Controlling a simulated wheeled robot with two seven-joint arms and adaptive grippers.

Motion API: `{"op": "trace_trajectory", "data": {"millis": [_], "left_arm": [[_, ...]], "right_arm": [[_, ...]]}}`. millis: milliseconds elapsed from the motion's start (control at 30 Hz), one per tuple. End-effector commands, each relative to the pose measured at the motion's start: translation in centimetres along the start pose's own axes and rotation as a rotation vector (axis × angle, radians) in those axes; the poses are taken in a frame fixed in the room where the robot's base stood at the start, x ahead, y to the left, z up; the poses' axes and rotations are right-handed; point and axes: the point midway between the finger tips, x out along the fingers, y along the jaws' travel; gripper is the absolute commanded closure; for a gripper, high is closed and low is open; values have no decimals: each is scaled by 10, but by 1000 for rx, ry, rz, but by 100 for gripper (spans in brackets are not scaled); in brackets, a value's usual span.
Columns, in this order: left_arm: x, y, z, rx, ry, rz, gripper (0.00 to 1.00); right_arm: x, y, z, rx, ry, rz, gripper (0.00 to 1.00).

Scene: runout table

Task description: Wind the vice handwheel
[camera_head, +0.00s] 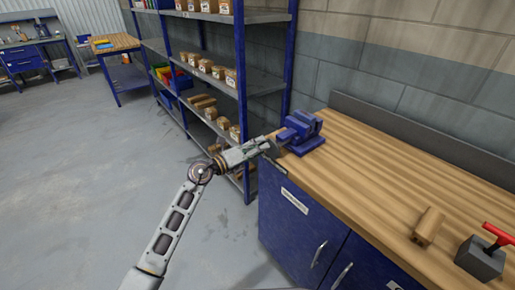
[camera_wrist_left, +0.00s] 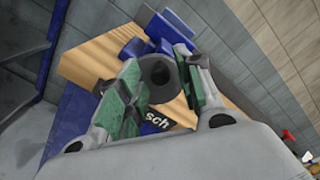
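The blue vice (camera_head: 303,132) stands on the near left corner of the wooden workbench (camera_head: 390,165); it also shows beyond my fingers in the left wrist view (camera_wrist_left: 133,47). My left gripper (camera_head: 266,146) reaches the vice's left end from the left. In the left wrist view the green-padded fingers (camera_wrist_left: 160,78) stand apart, one on each side of a dark round part with a hole (camera_wrist_left: 158,70), which looks like the handwheel. The part fills most of the gap; whether both pads press on it cannot be told. My right gripper is not in view.
A wooden block (camera_head: 427,226) and a grey block with a red handle (camera_head: 482,256) lie on the bench's near right part. A blue shelf rack (camera_head: 242,80) with boxes stands close behind my left gripper. The grey floor on the left is clear.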

Motion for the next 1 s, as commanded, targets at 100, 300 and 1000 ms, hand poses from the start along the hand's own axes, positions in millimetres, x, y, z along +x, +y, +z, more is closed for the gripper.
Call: {"op": "trace_trajectory", "data": {"millis": [100, 300, 1000], "left_arm": [[0, 2, 0, 55, 1, 1, 64], [0, 3, -1, 202, 1, 1, 64], [0, 0, 0, 487, 0, 0, 64]], "right_arm": [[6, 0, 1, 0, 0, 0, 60], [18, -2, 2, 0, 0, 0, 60], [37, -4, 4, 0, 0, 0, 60]]}}
